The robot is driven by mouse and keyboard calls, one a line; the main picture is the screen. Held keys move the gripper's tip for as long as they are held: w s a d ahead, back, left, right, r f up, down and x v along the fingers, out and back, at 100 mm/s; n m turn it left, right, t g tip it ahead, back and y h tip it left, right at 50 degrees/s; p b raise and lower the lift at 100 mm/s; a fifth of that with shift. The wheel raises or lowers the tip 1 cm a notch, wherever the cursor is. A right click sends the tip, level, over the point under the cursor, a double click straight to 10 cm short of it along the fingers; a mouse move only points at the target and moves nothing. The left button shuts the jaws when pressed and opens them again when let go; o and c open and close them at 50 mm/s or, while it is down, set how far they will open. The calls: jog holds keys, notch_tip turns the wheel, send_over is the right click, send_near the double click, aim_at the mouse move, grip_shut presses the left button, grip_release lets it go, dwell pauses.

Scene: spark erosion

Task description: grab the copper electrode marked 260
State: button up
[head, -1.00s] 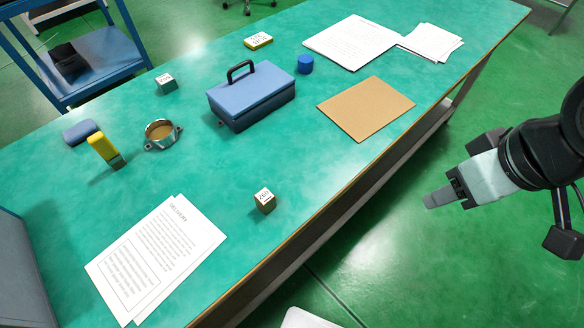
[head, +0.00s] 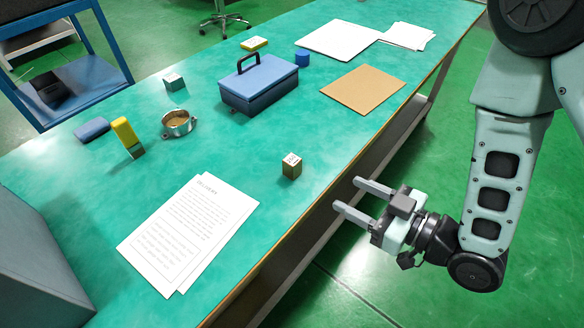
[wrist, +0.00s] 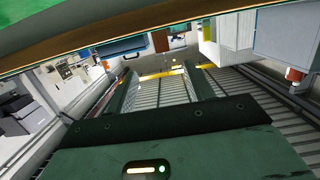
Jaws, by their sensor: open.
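The copper electrode marked 260 (head: 291,167) is a small brownish block with a white labelled top. It stands upright on the green table near its front edge, right of the printed sheets; its number is small and blurred now. My gripper (head: 348,194) is open and empty, off the table's front edge, to the right of and apart from the block. Its two fingers point left toward the table. In the wrist view my gripper (wrist: 162,85) shows its fingers apart with nothing between them; the block is not seen there.
Another labelled block (head: 174,82) stands farther back, left of a blue toolbox (head: 259,87). The table edge (head: 330,187) separates my gripper from the block.

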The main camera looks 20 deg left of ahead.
jog(key=a+b, duration=0.2)
jog(key=b, duration=0.5)
send_near(286, 162)
jog(key=w+a+f, duration=0.1)
jog(key=a, duration=0.1)
jog(key=w+a+f, duration=0.1)
jog(key=w+a, duration=0.1)
jog(key=shift+f, duration=0.35)
jog(key=shift+x, duration=3.2)
grip_shut()
